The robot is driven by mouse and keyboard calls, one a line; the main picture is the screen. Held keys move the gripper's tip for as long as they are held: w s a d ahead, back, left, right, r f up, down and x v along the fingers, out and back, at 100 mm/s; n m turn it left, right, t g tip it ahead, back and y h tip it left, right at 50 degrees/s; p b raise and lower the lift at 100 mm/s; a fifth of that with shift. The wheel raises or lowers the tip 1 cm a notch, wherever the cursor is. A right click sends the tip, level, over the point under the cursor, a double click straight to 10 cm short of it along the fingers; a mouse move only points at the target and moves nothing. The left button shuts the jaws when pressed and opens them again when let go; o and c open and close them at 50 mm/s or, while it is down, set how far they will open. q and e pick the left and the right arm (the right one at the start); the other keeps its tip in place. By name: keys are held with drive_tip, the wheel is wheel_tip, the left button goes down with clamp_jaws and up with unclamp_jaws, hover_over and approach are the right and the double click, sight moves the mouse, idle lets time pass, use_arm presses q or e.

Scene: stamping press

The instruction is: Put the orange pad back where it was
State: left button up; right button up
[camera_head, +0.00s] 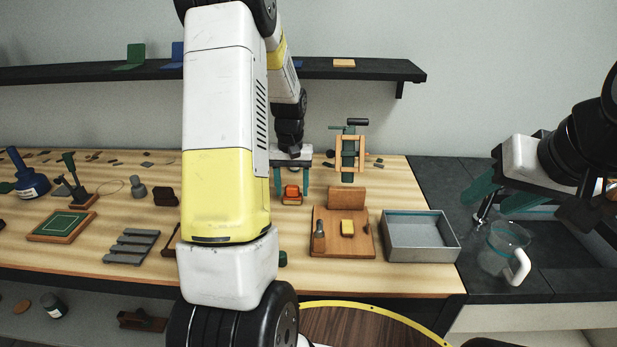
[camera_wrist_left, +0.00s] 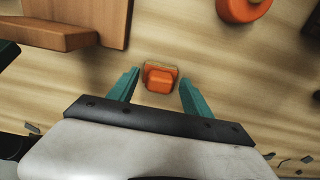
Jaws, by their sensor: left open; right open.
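A small orange pad (camera_head: 292,191) sits on the wooden table, on or against a thin tan piece whose exact relation I cannot tell. It also shows in the left wrist view (camera_wrist_left: 160,80). My left gripper (camera_head: 292,188) is open over the pad. In the left wrist view its teal fingers (camera_wrist_left: 158,82) stand apart on either side of the pad, with gaps and no visible contact. My right gripper (camera_head: 502,194) is open and empty at the far right, above the dark counter near a glass mug (camera_head: 494,262).
A small press (camera_head: 349,155) stands behind. A round orange thing (camera_wrist_left: 240,8) shows in the wrist view. My left arm hides part of the table.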

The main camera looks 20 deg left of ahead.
sight(292, 186)
use_arm(q)
wheel_tip(292, 186, up, 12)
drive_tip(key=s+d+r+m+t, duration=0.1)
drive_tip(key=s+d+r+t, duration=0.1)
drive_tip(key=s, duration=0.5)
drive_tip(key=s+d+r+m+t+h, duration=0.1)
drive_tip(key=s+d+r+t, duration=0.1)
drive_tip(key=s+d+r, duration=0.2)
drive_tip(key=s+d+r+m+t+h, duration=0.1)
drive_tip(key=s+d+r+t, duration=0.1)
drive_tip(key=s+d, duration=0.4)
drive_tip(key=shift+s+d+r+m, duration=0.25)
drive_tip(key=shift+s+r, duration=0.6)
drive_tip(key=shift+s, duration=1.7)
drive_tip(key=shift+a, duration=0.15)
